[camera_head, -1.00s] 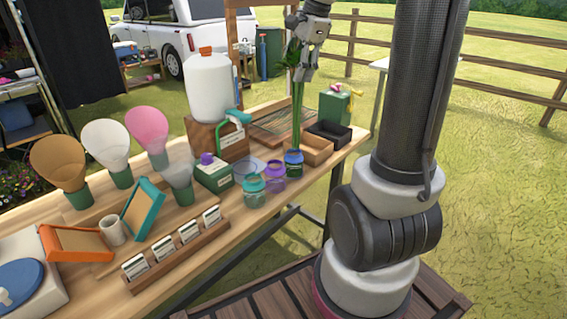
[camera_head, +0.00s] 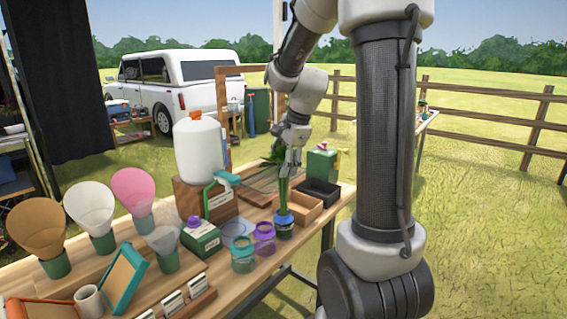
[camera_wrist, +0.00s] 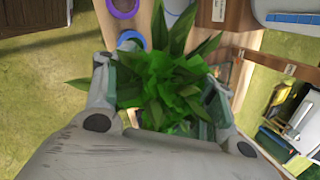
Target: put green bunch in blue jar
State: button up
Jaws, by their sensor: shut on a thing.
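The green bunch (camera_head: 284,188) hangs upright from my gripper (camera_head: 292,160), long stems down and leaves around the fingers. My gripper is shut on it, above the table's right end. The blue jar (camera_head: 284,228), glass with a blue rim, stands directly below. The stems reach down to its mouth; I cannot tell how far inside they go. In the wrist view the leaves (camera_wrist: 172,85) fill the space between the fingers and hide the stems. A blue rim (camera_wrist: 131,39) shows beside the leaves, partly covered.
A purple-rimmed jar (camera_head: 264,238) and a teal-rimmed jar (camera_head: 243,255) stand just left of the blue jar. A wooden tray (camera_head: 301,207), a black tray (camera_head: 320,192) and a green box (camera_head: 321,164) are behind it. A white tank (camera_head: 199,150) stands farther left.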

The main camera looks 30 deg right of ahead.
jog(key=shift+f, duration=0.1)
jog(key=o, duration=1.4)
jog(key=shift+c, duration=0.2)
jog(key=v, duration=1.2)
jog(key=s+a+f+n, duration=0.2)
jog(key=s+a+n, duration=0.1)
jog(key=s+n, duration=0.6)
jog(key=s+a+f+n+t+h, duration=0.1)
jog(key=s+a+f+n, duration=0.2)
jog(key=s+n, duration=0.6)
jog(key=shift+s+a+f+n, duration=0.25)
jog(key=shift+s+n, duration=0.05)
jog(key=shift+s, duration=0.75)
